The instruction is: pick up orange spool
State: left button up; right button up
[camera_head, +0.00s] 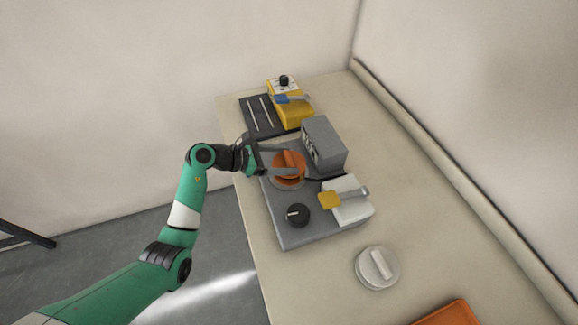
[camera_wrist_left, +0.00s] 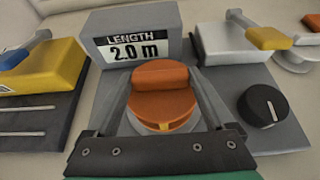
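The orange spool (camera_head: 288,161) sits on a round grey seat on the grey machine's base. It has a raised bar across its top and also shows in the left wrist view (camera_wrist_left: 163,105). My left gripper (camera_head: 296,163) reaches in from the left, with one finger on each side of the spool. In the left wrist view the fingers (camera_wrist_left: 162,75) are spread wide, with the raised bar between their tips. I see no clear grip on it, and whether the fingers touch the spool is hard to tell. My right gripper is in neither view.
The grey display box (camera_wrist_left: 140,38) reading "LENGTH 2.0 m" stands just behind the spool. A black knob (camera_head: 298,214) and a white block with a yellow-tipped lever (camera_head: 350,207) are nearby. A yellow device (camera_head: 293,112) stands farther back. A white round lid (camera_head: 377,268) lies in front.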

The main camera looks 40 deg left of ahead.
aim_at(284, 164)
pick_arm(q)
jog(key=c, duration=0.7)
jog(key=shift+r, duration=0.45)
jog(key=shift+c, duration=0.2)
notch_tip(284, 164, up, 3)
jog(key=shift+f+p, duration=0.1)
jog(key=shift+p, duration=0.8)
jog(key=s+d+r+p, duration=0.2)
jog(key=s+r+p, duration=0.1)
jog(key=s, duration=0.3)
jog(key=s+d+r+p, duration=0.2)
jog(key=s+r+p, duration=0.1)
jog(key=s+r, duration=0.3)
jog(key=shift+s+r, duration=0.15)
jog(key=shift+s, duration=0.6)
